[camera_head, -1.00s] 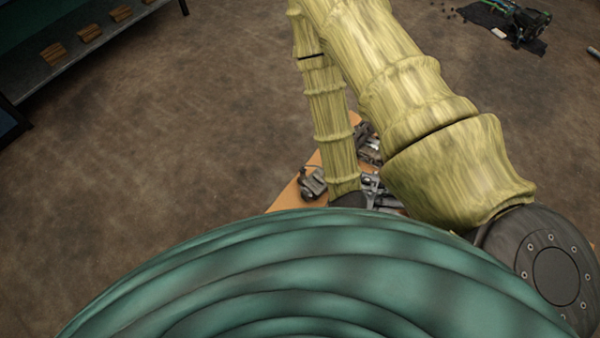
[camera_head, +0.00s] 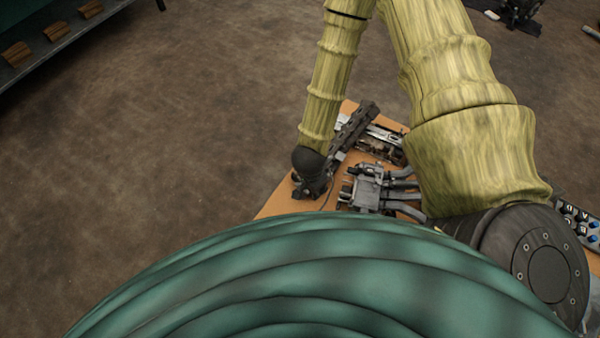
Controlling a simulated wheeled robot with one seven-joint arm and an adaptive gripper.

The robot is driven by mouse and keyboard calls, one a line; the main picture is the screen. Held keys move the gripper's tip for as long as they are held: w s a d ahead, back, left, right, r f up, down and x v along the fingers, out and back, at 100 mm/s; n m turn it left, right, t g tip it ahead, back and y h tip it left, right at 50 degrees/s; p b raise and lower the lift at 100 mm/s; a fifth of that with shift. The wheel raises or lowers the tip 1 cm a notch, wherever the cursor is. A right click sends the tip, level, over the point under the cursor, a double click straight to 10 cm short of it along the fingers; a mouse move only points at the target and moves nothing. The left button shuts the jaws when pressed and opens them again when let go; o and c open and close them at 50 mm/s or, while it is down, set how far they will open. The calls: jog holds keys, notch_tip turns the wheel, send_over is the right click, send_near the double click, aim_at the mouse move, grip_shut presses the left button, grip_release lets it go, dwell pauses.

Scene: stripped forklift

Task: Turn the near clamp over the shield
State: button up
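I cannot make out the shield or the near clamp for certain among the crowded hardware. A grey metal fixture with several tube-like arms (camera_head: 378,188) lies on the orange table, partly hidden by my arm. A long dark bar (camera_head: 352,135) stands slanted left of and behind it. My gripper (camera_head: 312,187) is beyond the dark end of my thin yellow forearm, low over the table's left side, left of the fixture. Its fingers blend with dark parts there. I cannot tell whether it is open or touching anything.
The orange table (camera_head: 277,203) shows a bare strip along its left edge. A silver and black part (camera_head: 385,138) lies at its back. A panel with blue knobs (camera_head: 580,225) is at the right. A green ridged surface hides the foreground. Brown floor lies open at left.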

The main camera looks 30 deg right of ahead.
jog(key=w+f+m+b, duration=0.5)
jog(key=m+b, duration=0.1)
jog(key=m, duration=0.1)
jog(key=m+g+y+b, duration=0.1)
jog(key=m+y+b, duration=0.1)
jog(key=m+b, duration=0.6)
send_over(300, 184)
notch_tip(300, 184, down, 2)
jog(key=shift+m, duration=0.3)
notch_tip(300, 184, down, 11)
jog(key=b, duration=0.4)
jog(key=shift+w, duration=0.1)
grip_shut()
